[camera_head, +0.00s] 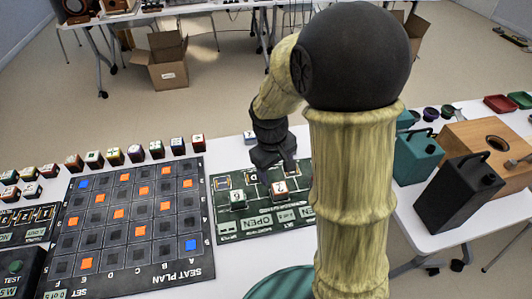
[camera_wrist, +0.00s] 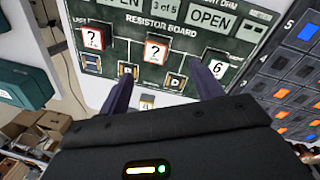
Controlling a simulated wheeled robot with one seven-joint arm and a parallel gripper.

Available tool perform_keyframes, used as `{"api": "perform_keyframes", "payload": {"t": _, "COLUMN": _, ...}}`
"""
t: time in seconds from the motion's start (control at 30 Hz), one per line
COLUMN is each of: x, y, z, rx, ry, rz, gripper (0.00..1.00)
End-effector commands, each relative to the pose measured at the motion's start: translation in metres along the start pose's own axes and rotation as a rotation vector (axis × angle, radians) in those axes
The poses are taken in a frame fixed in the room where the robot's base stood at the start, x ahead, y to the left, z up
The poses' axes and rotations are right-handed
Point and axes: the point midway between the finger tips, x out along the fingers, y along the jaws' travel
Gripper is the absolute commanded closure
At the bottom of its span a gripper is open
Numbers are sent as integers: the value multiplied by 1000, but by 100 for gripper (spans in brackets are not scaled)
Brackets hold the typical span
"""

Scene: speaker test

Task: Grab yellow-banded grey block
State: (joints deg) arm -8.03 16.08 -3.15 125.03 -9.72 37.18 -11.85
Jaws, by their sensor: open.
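In the wrist view, a small pale block (camera_wrist: 147,102) with a yellowish mark stands on the white table just off the edge of the dark green resistor board (camera_wrist: 132,47). It is partly hidden by my gripper body, and its details are too small to read. My gripper (camera_wrist: 163,88) is open, with one dark finger on each side of this block in the picture; nothing is held. In the head view, my gripper (camera_head: 270,172) hangs over the far edge of the board. A pale block (camera_head: 249,138) shows just behind it; I cannot tell if it is the same one.
Blocks marked "6" (camera_head: 238,200) and "?" (camera_head: 279,189) stand on the board. The seat plan board (camera_head: 153,235) lies left, with a row of small cubes (camera_head: 114,156) behind it. At right are a teal canister (camera_head: 416,157), a black canister (camera_head: 459,192) and a wooden box (camera_head: 485,139).

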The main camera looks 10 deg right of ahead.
Motion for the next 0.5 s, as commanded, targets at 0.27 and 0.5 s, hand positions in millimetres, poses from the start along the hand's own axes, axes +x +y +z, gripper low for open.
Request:
{"api": "perform_keyframes", "payload": {"t": 0.27, "x": 30, "y": 18, "z": -86, "rx": -422, "ry": -256, "rz": 133, "gripper": 35}}
{"api": "perform_keyframes", "payload": {"t": 0.5, "x": 50, "y": 16, "z": -154, "rx": -733, "ry": -509, "rz": 285, "gripper": 35}}
